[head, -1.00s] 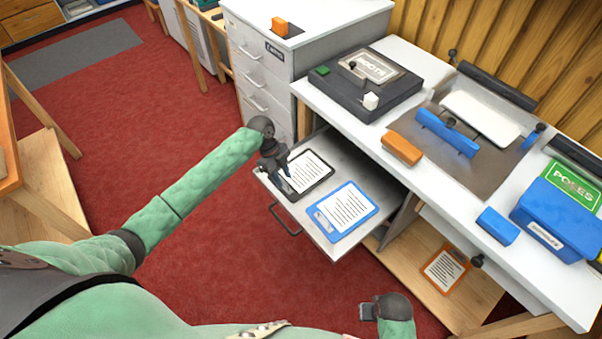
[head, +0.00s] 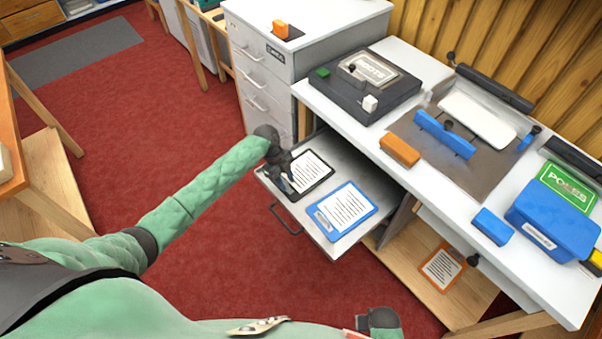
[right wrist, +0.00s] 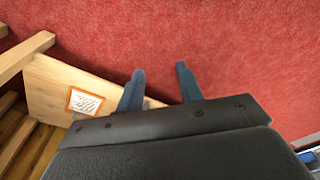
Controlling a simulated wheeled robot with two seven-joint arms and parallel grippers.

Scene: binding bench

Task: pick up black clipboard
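The black clipboard (head: 312,172) lies flat in the open drawer (head: 352,238) under the bench, with a white printed sheet on it. My left gripper (head: 287,186) is at its left end, over or touching the clip edge. The gripper hides that end, and I cannot tell whether its fingers are open or closed on the board. A blue clipboard (head: 344,208) lies beside it in the same drawer. My right gripper (right wrist: 160,85) is open and empty above the red floor, with its two fingers apart in the right wrist view.
An orange clipboard (head: 442,268) lies on the low wooden shelf; it also shows in the right wrist view (right wrist: 86,103). The white bench top (head: 455,190) overhangs the drawer's right side. A grey drawer cabinet (head: 262,88) stands behind.

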